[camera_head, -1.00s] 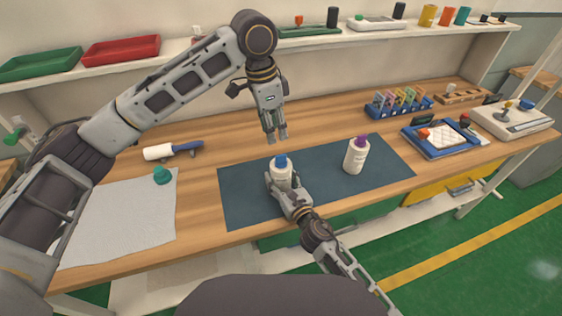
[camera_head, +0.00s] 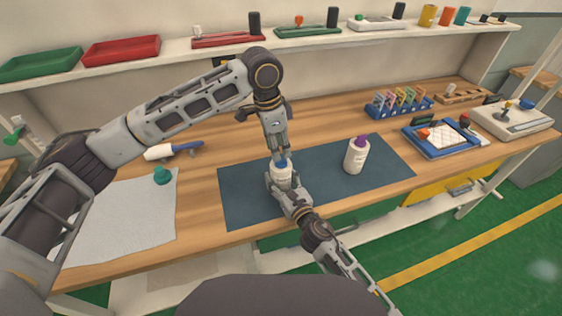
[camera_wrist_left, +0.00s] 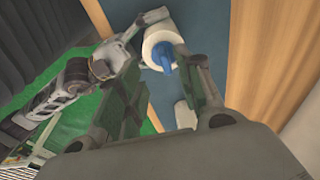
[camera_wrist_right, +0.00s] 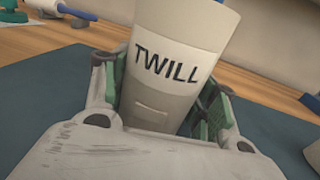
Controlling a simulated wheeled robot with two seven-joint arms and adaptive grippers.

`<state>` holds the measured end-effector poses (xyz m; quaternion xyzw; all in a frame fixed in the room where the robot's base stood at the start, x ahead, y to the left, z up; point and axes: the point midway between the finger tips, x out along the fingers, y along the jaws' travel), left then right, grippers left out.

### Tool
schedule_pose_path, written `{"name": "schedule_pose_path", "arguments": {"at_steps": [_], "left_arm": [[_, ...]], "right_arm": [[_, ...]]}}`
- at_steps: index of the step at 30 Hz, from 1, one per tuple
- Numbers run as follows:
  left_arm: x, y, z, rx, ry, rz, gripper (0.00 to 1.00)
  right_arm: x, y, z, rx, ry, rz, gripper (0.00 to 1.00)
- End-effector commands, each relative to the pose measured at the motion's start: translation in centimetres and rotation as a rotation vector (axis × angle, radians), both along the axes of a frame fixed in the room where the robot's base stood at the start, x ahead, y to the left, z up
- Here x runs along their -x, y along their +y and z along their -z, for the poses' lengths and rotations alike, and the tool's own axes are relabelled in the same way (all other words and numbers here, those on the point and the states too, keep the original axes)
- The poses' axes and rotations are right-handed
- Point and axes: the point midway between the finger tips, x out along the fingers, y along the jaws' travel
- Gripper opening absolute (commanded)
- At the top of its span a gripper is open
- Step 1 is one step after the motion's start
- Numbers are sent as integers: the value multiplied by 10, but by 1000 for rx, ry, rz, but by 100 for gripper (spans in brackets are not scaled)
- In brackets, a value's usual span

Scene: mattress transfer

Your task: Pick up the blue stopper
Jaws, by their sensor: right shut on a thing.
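The blue stopper (camera_head: 282,163) sits on top of a white bottle (camera_head: 281,176) on the dark blue mat (camera_head: 240,192). My right gripper (camera_head: 279,186) is shut on this bottle, which reads TWILL in the right wrist view (camera_wrist_right: 172,68). My left gripper (camera_head: 278,155) points down over the bottle top, its fingertips at the stopper's height. In the left wrist view the blue stopper (camera_wrist_left: 161,55) shows between the two parted fingers; whether either finger touches it I cannot tell.
A second white bottle with a purple stopper (camera_head: 356,155) stands on the mat to the right. A teal stopper (camera_head: 161,176) is on the pale cloth (camera_head: 125,218) at left, near a roller (camera_head: 172,150). A blue rack (camera_head: 399,105) and a blue tray (camera_head: 445,138) are farther right.

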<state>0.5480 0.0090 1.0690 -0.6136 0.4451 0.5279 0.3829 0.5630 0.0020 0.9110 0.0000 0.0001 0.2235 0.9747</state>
Motion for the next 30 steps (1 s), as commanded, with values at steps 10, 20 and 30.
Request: {"name": "schedule_pose_path", "arguments": {"at_steps": [10,20,30], "left_arm": [[-1,-1,4,0,0,0,36],[-10,-6,36,0,2,1,36],[-11,-9,51,1,0,1,36]], "right_arm": [[0,0,0,1,0,0,24],[0,0,0,1,0,0,24],[0,0,0,1,0,0,24]]}}
